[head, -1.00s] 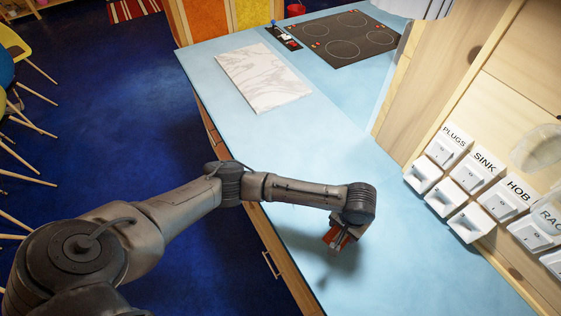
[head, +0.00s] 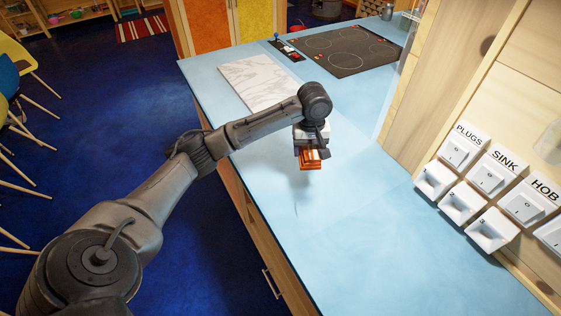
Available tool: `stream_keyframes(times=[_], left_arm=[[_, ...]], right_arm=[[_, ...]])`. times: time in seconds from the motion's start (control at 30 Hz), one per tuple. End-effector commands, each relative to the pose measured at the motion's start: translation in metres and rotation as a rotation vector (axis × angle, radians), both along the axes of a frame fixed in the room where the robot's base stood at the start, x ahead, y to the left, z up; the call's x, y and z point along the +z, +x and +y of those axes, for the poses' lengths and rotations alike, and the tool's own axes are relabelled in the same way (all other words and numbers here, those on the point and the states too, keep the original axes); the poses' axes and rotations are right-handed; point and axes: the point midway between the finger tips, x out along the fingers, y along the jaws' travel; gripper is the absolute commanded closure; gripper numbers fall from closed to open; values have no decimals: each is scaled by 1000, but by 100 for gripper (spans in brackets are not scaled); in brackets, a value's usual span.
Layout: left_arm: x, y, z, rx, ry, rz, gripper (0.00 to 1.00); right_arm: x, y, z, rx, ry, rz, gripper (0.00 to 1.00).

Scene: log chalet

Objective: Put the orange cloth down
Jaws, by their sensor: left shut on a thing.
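My left gripper (head: 310,151) hangs over the light-blue counter (head: 350,230), pointing down. It is shut on the orange cloth (head: 310,163), which looks like a small folded stack below the fingers. The cloth seems to be above the counter surface, with a faint shadow nearby; the exact gap cannot be told. The fingertips are partly hidden by the wrist and the cloth. My right gripper is not in view.
A white marble board (head: 258,86) lies on the counter just beyond my arm. A black hob (head: 345,50) is farther back. Switches labelled plugs, sink and hob (head: 487,180) are on the wooden wall at right. The counter's near part is clear.

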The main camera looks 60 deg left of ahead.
Motion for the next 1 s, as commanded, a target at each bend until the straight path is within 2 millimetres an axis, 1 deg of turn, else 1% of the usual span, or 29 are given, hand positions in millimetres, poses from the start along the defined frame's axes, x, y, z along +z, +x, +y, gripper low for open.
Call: stream_keyframes(times=[0.17,0.27,0.5,0.63,0.8,1.0], left_arm=[[-5,-5,9,63,1,3,59],[-15,-11,25,73,2,4,59],[-44,-27,72,73,3,5,59],[-57,-33,92,72,2,4,59],[-68,-38,107,68,0,2,59],[-75,-39,111,68,0,1,59]], right_arm=[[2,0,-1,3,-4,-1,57],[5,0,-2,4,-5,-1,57],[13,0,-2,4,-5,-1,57],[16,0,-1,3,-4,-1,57],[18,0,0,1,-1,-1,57],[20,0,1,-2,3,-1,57]])
